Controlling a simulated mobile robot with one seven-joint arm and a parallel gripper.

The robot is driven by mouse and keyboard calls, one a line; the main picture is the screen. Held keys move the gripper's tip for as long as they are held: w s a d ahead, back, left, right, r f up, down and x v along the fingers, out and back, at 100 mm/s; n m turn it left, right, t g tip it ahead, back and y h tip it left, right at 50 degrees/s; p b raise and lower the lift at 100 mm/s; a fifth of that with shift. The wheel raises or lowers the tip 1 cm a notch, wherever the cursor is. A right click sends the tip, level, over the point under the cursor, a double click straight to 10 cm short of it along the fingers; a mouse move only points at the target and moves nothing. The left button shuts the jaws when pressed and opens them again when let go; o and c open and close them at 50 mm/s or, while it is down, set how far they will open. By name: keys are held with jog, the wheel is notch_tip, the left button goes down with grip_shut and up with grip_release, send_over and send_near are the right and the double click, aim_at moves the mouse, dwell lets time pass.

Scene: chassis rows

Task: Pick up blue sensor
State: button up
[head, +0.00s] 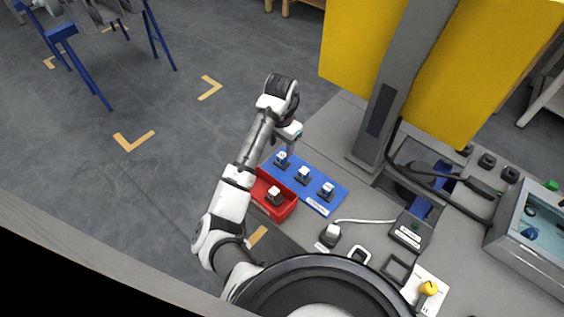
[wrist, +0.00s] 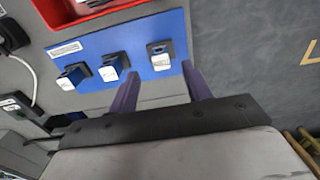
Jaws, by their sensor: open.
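A blue mat (head: 337,201) on the bench carries three small dark sensors with white tops: a far one (head: 282,159), a middle one (head: 303,174) and a near one (head: 326,191). In the wrist view, blue faces show on the left sensor (wrist: 75,75) and the middle sensor (wrist: 112,66); the right sensor (wrist: 160,55) has a pale label. My gripper (wrist: 161,71) is open and empty, its fingertips just short of the right sensor and roughly in line with it. In the head view, my gripper (head: 291,146) hangs over the mat's far end; its fingers are hard to make out.
A red bin (head: 284,212) beside the mat holds another white-topped dark part (head: 274,195). A grey post (head: 385,100) with yellow panels stands behind the mat. A cabled white-topped device (head: 330,234) and a dark box (head: 410,232) lie to the right. Open floor lies left.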

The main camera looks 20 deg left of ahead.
jog(key=shift+f+b, duration=0.45)
jog(key=shift+f, duration=0.9)
jog(key=shift+w+f, duration=0.15)
jog(key=shift+f, duration=1.85)
grip_shut()
